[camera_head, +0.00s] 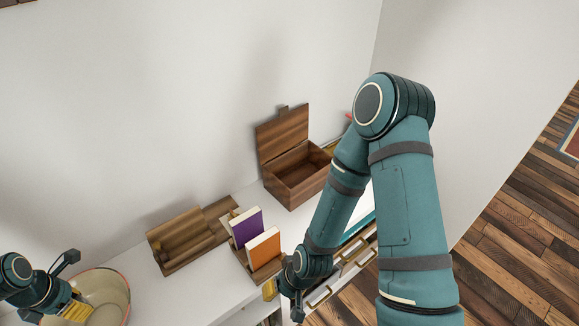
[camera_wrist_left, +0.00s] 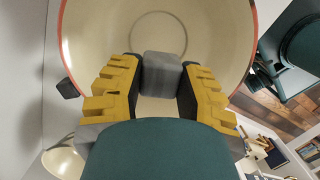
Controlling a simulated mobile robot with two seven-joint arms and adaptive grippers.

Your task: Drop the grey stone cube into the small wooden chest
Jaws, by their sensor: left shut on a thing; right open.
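The small wooden chest (camera_head: 297,188) stands with its lid up at the back of the white surface in the head view, and its inside looks empty. My left gripper (camera_head: 72,309) is at the lower left, over a cream bowl (camera_head: 112,288). In the left wrist view my left gripper (camera_wrist_left: 160,85) is shut on the grey stone cube (camera_wrist_left: 162,72), with the bowl (camera_wrist_left: 88,35) beyond it. The cube is hidden in the head view. My right gripper (camera_head: 283,300) is open, near the front edge of the surface, below the chest in the picture.
A wooden rack (camera_head: 182,240) stands between the bowl and the chest. A holder with a purple book (camera_head: 246,227) and an orange book (camera_head: 263,248) is in front of the chest. My right arm covers the area right of the chest.

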